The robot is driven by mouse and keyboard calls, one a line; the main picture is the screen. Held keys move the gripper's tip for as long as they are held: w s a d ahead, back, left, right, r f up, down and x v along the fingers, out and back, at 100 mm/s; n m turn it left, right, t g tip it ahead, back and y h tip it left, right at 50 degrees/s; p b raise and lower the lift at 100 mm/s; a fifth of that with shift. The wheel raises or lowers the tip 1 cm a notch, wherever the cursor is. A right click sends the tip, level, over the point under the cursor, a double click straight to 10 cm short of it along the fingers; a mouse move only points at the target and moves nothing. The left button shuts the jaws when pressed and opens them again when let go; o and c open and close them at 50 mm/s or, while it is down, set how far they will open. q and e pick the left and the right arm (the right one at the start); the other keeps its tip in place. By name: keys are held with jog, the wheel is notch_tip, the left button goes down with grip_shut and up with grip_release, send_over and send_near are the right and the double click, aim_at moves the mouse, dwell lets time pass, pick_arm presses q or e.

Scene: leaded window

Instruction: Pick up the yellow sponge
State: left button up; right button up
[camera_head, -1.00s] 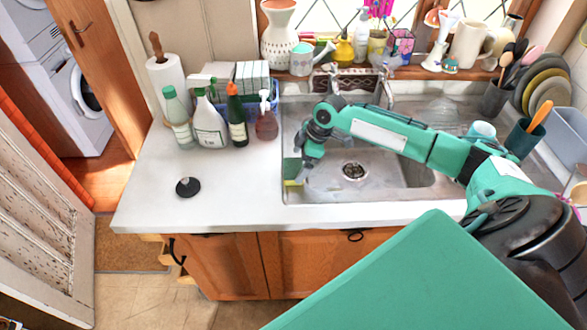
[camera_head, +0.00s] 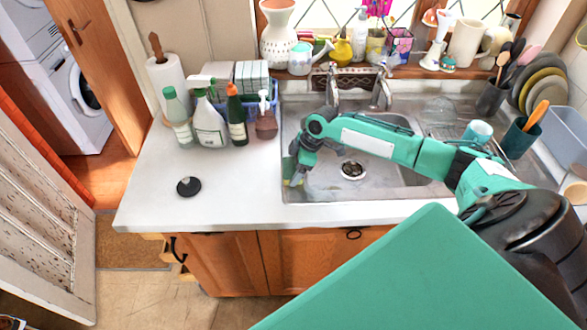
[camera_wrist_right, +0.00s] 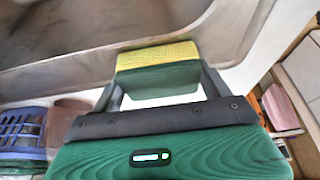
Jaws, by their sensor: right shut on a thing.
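The yellow sponge (camera_wrist_right: 157,56), with a green scouring side, is between the two fingers of my right gripper (camera_wrist_right: 157,85) in the right wrist view. The gripper is shut on it. In the head view the sponge (camera_head: 289,170) shows small at the left edge of the sink, partly hidden by my right gripper (camera_head: 298,174). I cannot tell from these views whether the sponge touches the sink wall. My left gripper is not in view.
The metal sink (camera_head: 385,180) lies under my right arm, with a tap (camera_head: 333,90) behind it. Several bottles, including a white spray bottle (camera_head: 209,125), stand on the counter to the left. A black stopper (camera_head: 188,186) lies on the otherwise clear counter front.

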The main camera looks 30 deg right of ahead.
aim_at(294, 167)
jog(key=shift+r, duration=0.15)
notch_tip(294, 167, up, 20)
jog(key=b, duration=0.4)
jog(key=shift+b, duration=0.35)
